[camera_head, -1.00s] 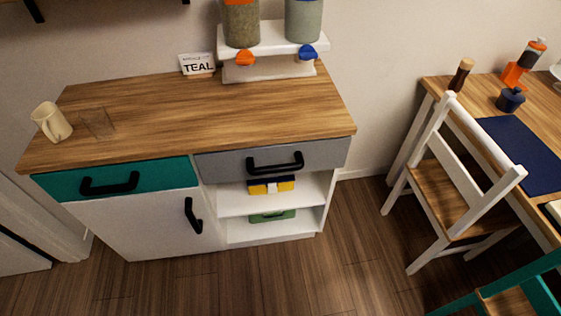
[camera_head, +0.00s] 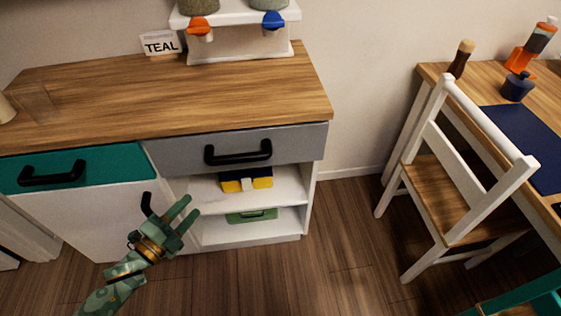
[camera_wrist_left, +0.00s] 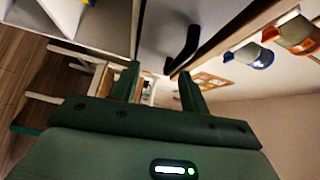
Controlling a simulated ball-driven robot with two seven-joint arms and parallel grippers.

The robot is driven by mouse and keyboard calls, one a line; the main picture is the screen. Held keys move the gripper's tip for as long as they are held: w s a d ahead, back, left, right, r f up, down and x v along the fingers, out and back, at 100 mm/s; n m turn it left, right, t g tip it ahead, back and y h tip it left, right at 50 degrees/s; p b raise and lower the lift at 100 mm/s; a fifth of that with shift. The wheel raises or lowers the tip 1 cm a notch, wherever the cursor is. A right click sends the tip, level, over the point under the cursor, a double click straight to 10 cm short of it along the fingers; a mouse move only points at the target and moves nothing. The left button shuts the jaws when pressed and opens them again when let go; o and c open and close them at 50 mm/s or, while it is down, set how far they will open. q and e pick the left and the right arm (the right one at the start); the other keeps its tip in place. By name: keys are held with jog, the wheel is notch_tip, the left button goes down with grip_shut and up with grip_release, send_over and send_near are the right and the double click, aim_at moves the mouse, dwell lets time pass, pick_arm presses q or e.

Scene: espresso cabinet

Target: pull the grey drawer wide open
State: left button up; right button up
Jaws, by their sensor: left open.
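The grey drawer (camera_head: 290,145) sits under the right half of the wooden countertop, its front close beneath the counter edge, and looks closed. Its black bar handle (camera_head: 238,153) is at the middle of the front. My left gripper (camera_head: 190,208) is open and empty, below and left of this handle, in front of the cabinet and apart from the handle. In the left wrist view the handle (camera_wrist_left: 183,48) shows beyond the open fingers (camera_wrist_left: 158,78), with the grey drawer front (camera_wrist_left: 160,25) beside it. My right gripper is not in view.
A teal drawer (camera_head: 110,165) is to the left, above a white door whose handle is partly hidden by my gripper. Open shelves (camera_head: 275,193) lie under the grey drawer. A white chair (camera_head: 440,170) stands right. Floor between cabinet and chair is clear.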

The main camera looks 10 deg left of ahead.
aim_at(239, 159)
pick_arm(q)
jog(key=w+d+r+m+b, duration=0.1)
jog(key=w+d+r, duration=0.1)
jog(key=w+d, duration=0.1)
jog(key=w+d+r+m+h+b, duration=0.1)
jog(key=w+d, duration=0.3)
jog(key=w, duration=0.2)
jog(key=w+d+r+m+h+b, duration=0.1)
jog(key=w+d+r+m, duration=0.1)
jog(key=w+d, duration=0.2)
jog(key=shift+w+r, duration=0.3)
jog(key=shift+r, duration=0.05)
grip_shut()
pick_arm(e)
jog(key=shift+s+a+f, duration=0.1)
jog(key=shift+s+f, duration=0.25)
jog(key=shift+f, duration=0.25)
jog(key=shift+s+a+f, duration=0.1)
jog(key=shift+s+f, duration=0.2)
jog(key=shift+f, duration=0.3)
